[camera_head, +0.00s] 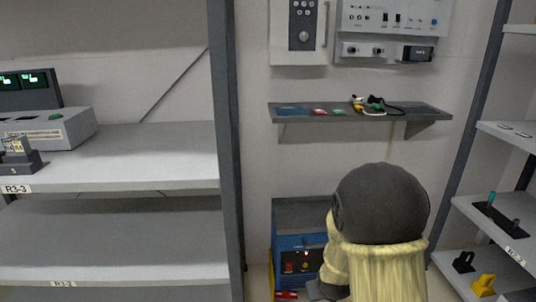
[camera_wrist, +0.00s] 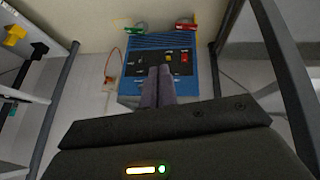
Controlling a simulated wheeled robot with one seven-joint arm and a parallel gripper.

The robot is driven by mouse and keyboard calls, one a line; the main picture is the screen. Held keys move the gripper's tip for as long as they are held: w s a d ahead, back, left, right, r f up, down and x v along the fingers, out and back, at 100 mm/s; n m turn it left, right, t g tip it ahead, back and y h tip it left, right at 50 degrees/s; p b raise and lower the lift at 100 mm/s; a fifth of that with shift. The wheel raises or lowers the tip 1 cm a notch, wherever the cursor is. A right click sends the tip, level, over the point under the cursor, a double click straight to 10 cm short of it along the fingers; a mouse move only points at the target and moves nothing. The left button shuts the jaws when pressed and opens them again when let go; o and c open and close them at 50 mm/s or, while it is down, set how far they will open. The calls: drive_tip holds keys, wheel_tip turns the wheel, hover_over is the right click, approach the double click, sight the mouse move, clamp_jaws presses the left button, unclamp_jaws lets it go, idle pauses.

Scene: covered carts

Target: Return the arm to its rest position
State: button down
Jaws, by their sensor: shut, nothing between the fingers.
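My arm shows in the head view as a dark rounded joint and a cream ribbed sleeve, reaching down at the lower middle right. My gripper (camera_wrist: 160,72) shows in the wrist view with its two grey fingers together and nothing between them. The fingers point at the front panel of a blue box (camera_wrist: 143,42). I cannot tell whether they touch it. In the head view the blue box (camera_head: 287,241) stands low, left of my arm, which hides its right part. The gripper is mostly hidden there.
A rack (camera_head: 225,150) with grey shelves fills the left. A wall shelf (camera_head: 350,113) with small coloured items hangs above my arm, under wall panels (camera_head: 390,18). Another rack (camera_head: 475,120) stands at the right. A red clip (camera_wrist: 186,27) and a green clip (camera_wrist: 134,30) lie by the box.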

drive_tip(key=s+r+m+g+y+p, duration=0.15)
drive_tip(key=s+r+g+p, duration=0.3)
drive_tip(key=s+r, duration=1)
wheel_tip(320, 180, up, 36)
drive_tip(key=s+p, duration=0.1)
drive_tip(key=p, duration=3.6)
drive_tip(key=shift+a+f+t, duration=0.25)
drive_tip(key=shift+t, duration=0.1)
drive_tip(key=shift+m+h, duration=0.25)
